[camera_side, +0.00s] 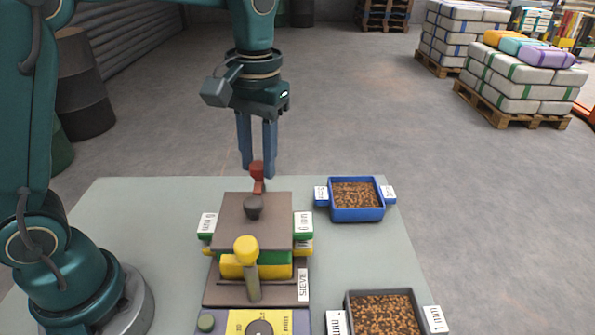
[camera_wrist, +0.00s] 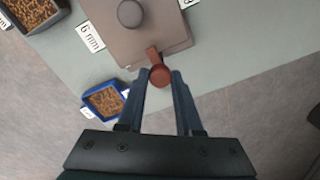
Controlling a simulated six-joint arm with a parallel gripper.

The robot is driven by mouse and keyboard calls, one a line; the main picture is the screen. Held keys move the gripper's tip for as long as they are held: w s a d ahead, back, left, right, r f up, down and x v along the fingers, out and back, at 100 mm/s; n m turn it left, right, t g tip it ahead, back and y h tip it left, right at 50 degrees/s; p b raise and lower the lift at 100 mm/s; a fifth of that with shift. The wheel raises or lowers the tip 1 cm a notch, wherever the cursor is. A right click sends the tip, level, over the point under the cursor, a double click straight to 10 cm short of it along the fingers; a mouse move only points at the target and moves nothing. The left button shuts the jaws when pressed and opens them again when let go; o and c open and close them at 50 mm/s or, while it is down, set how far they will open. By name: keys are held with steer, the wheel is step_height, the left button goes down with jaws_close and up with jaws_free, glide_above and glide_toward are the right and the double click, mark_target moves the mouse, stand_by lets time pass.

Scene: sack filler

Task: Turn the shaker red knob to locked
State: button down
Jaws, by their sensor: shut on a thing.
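The red knob (camera_side: 257,168) stands at the far edge of the sieve shaker, on a short red lever. In the wrist view the red knob (camera_wrist: 160,75) sits between my two fingertips. My gripper (camera_side: 257,174) reaches down from above at the far side of the shaker and is shut on the red knob. The shaker (camera_side: 230,205) has a brown top plate with a dark round knob (camera_side: 254,207) on it. A yellow-topped lever (camera_side: 246,250) stands upright at its near side. Any lock marking by the red knob is not visible.
A blue tray of brown granules (camera_side: 357,214) stands right of the shaker, and a dark tray (camera_side: 350,309) is nearer. A control panel with a dial (camera_side: 259,328) is at the front. The table (camera_side: 130,210) is clear to the left. Pallets of sacks stand far off.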

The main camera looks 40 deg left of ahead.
mark_target(260, 165)
steer(key=shift+r, duration=0.1)
stand_by(0.3)
steer(key=c, duration=0.6)
jaws_free()
steer(key=shift+d+r, duration=0.1)
steer(key=shift+r, duration=2.45)
